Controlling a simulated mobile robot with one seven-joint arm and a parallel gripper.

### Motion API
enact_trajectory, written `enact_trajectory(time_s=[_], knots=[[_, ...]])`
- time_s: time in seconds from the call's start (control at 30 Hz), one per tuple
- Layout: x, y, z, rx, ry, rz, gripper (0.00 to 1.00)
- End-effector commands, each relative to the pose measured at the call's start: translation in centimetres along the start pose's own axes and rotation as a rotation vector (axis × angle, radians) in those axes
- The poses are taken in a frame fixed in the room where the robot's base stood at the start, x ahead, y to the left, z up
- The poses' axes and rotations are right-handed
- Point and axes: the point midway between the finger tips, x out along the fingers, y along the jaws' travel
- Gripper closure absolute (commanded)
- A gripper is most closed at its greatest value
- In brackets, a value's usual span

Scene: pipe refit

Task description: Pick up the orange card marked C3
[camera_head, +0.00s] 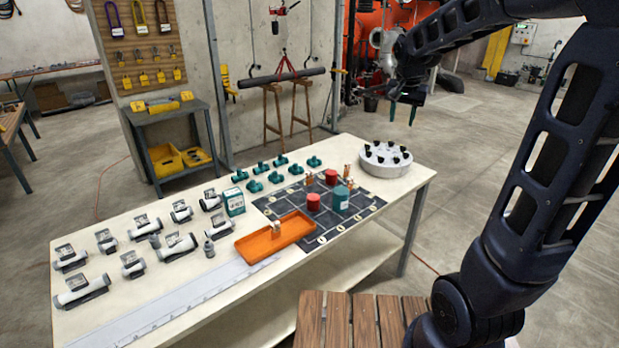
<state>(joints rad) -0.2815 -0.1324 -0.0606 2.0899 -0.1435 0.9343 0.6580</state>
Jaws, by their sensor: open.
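I cannot make out a card marked C3. Two small orange upright pieces stand near the back of the dark grid mat (322,236): one orange piece (347,171) at its back right corner and another orange piece (309,181) further left. They are too small to tell what they are or to read any mark. My gripper (402,114) is open and empty, its green fingertips pointing down. It hangs in the air, in the picture above the round white holder (385,168) with several black-topped pegs at the table's far right end.
The mat carries red cylinders (331,177) and a teal canister (341,199). An orange tray (250,246) holds a small pale piece. Several green valves (254,186), a teal box (234,201), grey pipe fittings (177,246) and a long ruler (180,303) lie on the table (228,315).

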Motion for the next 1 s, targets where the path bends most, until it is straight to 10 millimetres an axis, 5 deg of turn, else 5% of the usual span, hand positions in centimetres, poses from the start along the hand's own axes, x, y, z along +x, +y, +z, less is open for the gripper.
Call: enact_trajectory(time_s=[0.5, 1.0], knots=[[9.2, -13.4, -6.1, 0.161, -0.003, 0.082, 0.58], [21.2, -27.2, -6.7, 0.304, 0.049, 0.154, 0.58]])
